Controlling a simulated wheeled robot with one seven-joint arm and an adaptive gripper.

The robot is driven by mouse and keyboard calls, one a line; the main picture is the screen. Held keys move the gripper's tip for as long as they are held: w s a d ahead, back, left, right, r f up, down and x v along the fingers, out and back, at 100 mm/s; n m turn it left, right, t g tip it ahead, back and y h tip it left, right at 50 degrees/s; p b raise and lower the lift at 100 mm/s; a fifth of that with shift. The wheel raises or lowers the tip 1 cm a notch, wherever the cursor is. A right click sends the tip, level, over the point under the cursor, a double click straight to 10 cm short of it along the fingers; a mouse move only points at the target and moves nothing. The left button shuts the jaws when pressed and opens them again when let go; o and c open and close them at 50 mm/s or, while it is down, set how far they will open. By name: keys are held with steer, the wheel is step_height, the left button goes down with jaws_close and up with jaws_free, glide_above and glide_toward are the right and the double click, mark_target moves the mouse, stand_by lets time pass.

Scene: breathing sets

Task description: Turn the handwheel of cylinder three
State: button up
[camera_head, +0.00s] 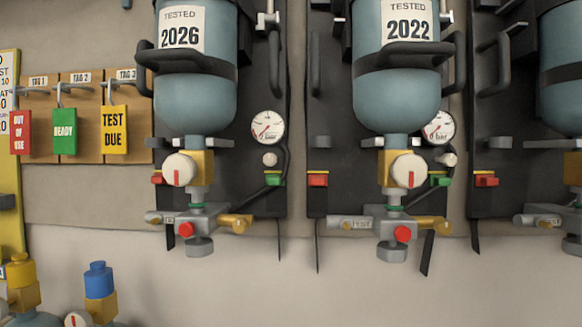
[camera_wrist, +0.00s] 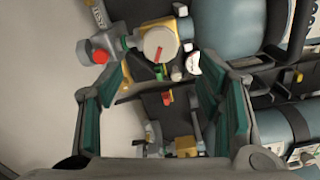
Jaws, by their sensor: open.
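Three blue-grey cylinders hang valve-down on dark backplates in the head view: one tagged 2026 (camera_head: 195,103), one tagged 2022 (camera_head: 395,100), and one cut off by the right edge (camera_head: 562,95). No cylinder number shows, so I cannot tell which is three. Each has a white handwheel on a brass valve: left (camera_head: 180,170), middle (camera_head: 408,172), right (camera_head: 573,168). The first two show a red mark. My gripper (camera_wrist: 153,82) shows only in the wrist view, open and empty. A marked white handwheel (camera_wrist: 160,43) lies beyond its fingertips, apart from them.
Red knobs (camera_head: 403,234) and brass fittings stick out below the valves. A tag board with OUT OF USE, READY and TEST DUE tags (camera_head: 114,130) hangs at left. Cylinders with yellow (camera_head: 19,271) and blue (camera_head: 99,281) caps stand lower left. The wall below the sets is clear.

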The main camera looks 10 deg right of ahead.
steer(key=shift+v, duration=1.5)
stand_by(3.2)
steer(key=w+m+b, duration=0.1)
steer(key=w+m, duration=0.2)
steer(key=m, duration=0.3)
steer(key=w+d+m+b, duration=0.1)
steer(key=w+m, duration=0.3)
steer(key=m, duration=0.2)
steer(key=w+d+m+b, duration=0.1)
steer(key=w+m, duration=0.3)
steer(key=m, duration=0.1)
steer(key=shift+w+d+r+m+b, duration=0.15)
steer(key=shift+d+m+b, duration=0.1)
steer(key=shift+m+b, duration=0.15)
steer(key=c, duration=1.2)
